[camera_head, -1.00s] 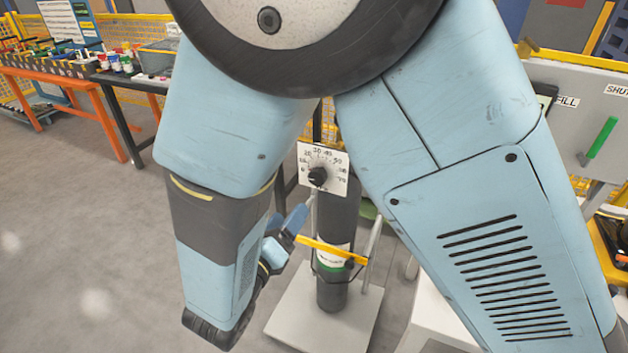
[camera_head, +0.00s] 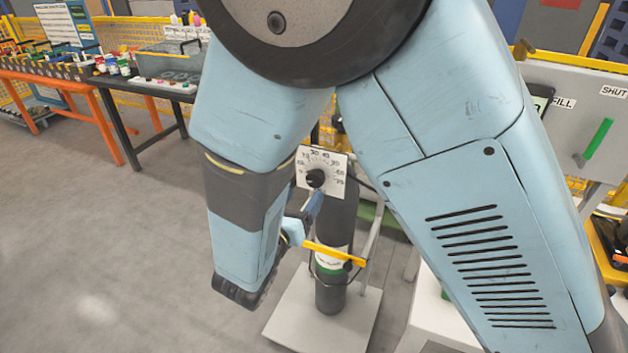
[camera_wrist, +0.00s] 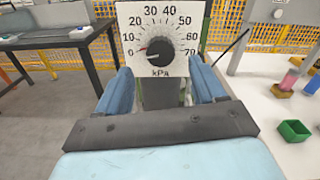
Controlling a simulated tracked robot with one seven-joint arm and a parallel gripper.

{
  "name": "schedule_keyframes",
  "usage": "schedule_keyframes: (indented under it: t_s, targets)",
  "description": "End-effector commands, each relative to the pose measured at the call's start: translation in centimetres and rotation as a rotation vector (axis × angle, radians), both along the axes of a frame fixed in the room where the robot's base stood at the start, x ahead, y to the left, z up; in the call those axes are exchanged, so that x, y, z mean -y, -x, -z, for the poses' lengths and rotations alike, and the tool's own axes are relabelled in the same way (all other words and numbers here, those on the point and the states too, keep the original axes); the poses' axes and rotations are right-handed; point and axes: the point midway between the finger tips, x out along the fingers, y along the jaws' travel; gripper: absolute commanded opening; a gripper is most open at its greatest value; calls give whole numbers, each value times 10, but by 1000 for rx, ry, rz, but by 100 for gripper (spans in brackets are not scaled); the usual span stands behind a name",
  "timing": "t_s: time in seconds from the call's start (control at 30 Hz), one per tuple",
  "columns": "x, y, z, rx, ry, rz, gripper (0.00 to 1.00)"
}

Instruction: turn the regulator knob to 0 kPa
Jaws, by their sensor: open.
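The black regulator knob (camera_wrist: 160,50) sits at the centre of a white dial plate (camera_wrist: 185,12) marked 0 to 70 kPa. A small reddish mark on the knob's left side points toward the low end, near 0; the exact reading is too small to tell. In the head view the knob (camera_head: 316,178) is above a dark cylinder (camera_head: 333,290). My gripper (camera_wrist: 162,85) is open, with its blue fingers apart below and either side of the knob, nearer the camera. Nothing is between the fingers. In the head view my gripper (camera_head: 312,208) is partly hidden by my arm.
A yellow bar (camera_head: 335,253) crosses the cylinder on its pale base (camera_head: 290,325). A white table (camera_wrist: 260,95) with a green bin (camera_wrist: 294,130) is at right. A dark-legged table (camera_wrist: 60,38) stands at left. Grey floor is clear at left.

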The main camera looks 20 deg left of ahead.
Motion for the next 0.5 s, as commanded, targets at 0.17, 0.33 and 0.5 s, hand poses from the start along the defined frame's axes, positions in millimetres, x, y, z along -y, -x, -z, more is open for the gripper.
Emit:
schedule_keyframes:
  t_s: [0.17, 0.33, 0.5]
  targets:
    - [3, -31, 0, 1, 0, 4, 69]
    - [4, -52, 0, 0, 0, 1, 69]
    - [6, -63, 0, 0, 1, 1, 69]
